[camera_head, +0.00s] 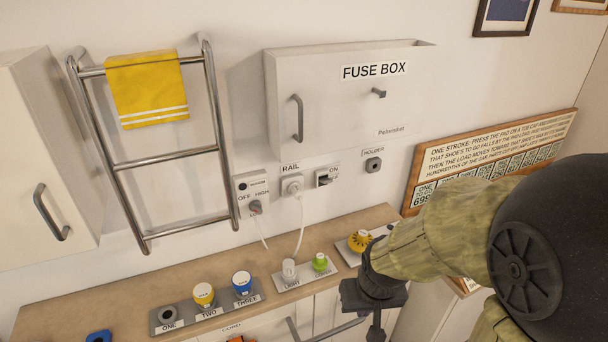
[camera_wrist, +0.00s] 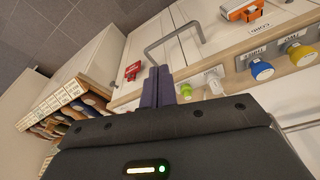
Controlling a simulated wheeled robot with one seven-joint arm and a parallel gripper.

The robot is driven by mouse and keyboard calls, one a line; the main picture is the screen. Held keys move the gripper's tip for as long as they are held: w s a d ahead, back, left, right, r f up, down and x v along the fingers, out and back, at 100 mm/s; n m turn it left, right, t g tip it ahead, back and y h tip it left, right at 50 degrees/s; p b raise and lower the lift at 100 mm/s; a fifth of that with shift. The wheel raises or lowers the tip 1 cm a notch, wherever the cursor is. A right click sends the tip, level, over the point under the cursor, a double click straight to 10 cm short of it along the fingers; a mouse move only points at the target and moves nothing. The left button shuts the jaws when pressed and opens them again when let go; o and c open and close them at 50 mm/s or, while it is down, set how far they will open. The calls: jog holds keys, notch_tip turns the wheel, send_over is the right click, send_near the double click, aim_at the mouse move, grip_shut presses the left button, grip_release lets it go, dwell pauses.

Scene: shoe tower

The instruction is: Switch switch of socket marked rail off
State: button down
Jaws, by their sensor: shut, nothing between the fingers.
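The socket marked RAIL (camera_head: 291,185) is on the wall under the fuse box, with a white plug in it and a white cord hanging down. A rocker switch (camera_head: 327,177) with an ON label sits just right of it. The switch's exact position is too small to tell. My gripper (camera_head: 375,328) is low at the right, in front of the counter's front edge, well below and apart from the switch. In the wrist view my gripper (camera_wrist: 158,88) has its fingers together and empty. The socket and switch do not show in the wrist view.
A towel rail (camera_head: 167,155) with a yellow towel hangs left of the socket. A control box (camera_head: 250,194) marked OFF and HIGH is beside it. The fuse box (camera_head: 345,95) juts out above. Coloured knobs and a light stand on the counter (camera_head: 120,280) below.

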jog(key=shift+w+a, duration=0.2)
jog(key=shift+w, duration=0.1)
jog(key=shift+s, duration=0.1)
jog(key=w+r+n+t+y, duration=0.1)
jog(key=w+t, duration=0.3)
jog(key=w, duration=0.6)
jog(key=w+d+r+n+t+y+b, duration=0.1)
jog(key=w+r+t, duration=0.3)
jog(key=w, duration=0.7)
jog(key=w+d+r+n+t+y, duration=0.1)
jog(key=w+t, duration=0.4)
jog(key=w, duration=0.6)
jog(key=r+y, duration=0.1)
jog(key=y, duration=0.1)
jog(key=shift+w+r+n+y+b, duration=0.15)
jog(key=shift+n+y+b, duration=0.15)
jog(key=shift+n+b, duration=0.1)
jog(key=shift+w, duration=0.15)
